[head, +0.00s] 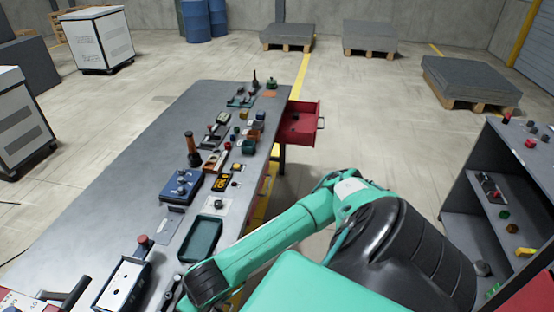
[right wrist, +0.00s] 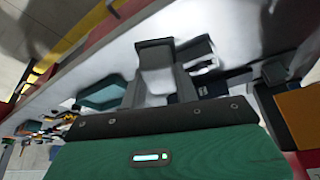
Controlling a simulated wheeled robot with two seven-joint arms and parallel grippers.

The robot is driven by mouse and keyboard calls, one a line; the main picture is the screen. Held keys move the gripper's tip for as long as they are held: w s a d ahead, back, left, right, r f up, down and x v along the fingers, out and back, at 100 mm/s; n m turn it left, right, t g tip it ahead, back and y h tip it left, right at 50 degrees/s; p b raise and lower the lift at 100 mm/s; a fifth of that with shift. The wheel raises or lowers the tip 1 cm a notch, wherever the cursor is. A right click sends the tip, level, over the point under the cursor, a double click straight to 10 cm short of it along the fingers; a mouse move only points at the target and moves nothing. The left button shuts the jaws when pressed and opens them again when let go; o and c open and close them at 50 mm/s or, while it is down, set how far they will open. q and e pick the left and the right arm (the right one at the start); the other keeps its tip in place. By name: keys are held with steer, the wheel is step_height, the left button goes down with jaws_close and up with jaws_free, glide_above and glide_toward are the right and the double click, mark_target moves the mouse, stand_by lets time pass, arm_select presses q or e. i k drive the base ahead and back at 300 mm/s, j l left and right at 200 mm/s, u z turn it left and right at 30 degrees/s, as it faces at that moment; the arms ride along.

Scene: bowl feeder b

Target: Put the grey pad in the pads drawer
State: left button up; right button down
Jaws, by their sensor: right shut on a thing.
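The red drawer (head: 303,144) stands pulled open at the far right side of the grey bench, with a small dark item inside; I cannot read a label. My right arm reaches over the bench's near right edge. Its gripper is mostly hidden behind the arm in the head view. In the right wrist view my right gripper (right wrist: 156,62) is shut on a grey piece, seemingly the grey pad; its outline is hard to separate from the dark fingers. The gripper is near the bench's near end, far from the open drawer. My left gripper is not in view.
The bench (head: 88,212) carries a dark green tray (head: 202,239), a blue box (head: 181,186) and several small parts along its right side. A shelf unit (head: 470,172) stands at right. The bench's left side is clear.

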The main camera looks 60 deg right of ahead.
mark_target(297, 123)
steer(key=i+l, duration=0.1)
steer(key=l, duration=1.95)
steer(key=i+l, duration=0.15)
steer(key=l, duration=1.85)
steer(key=i, duration=0.05)
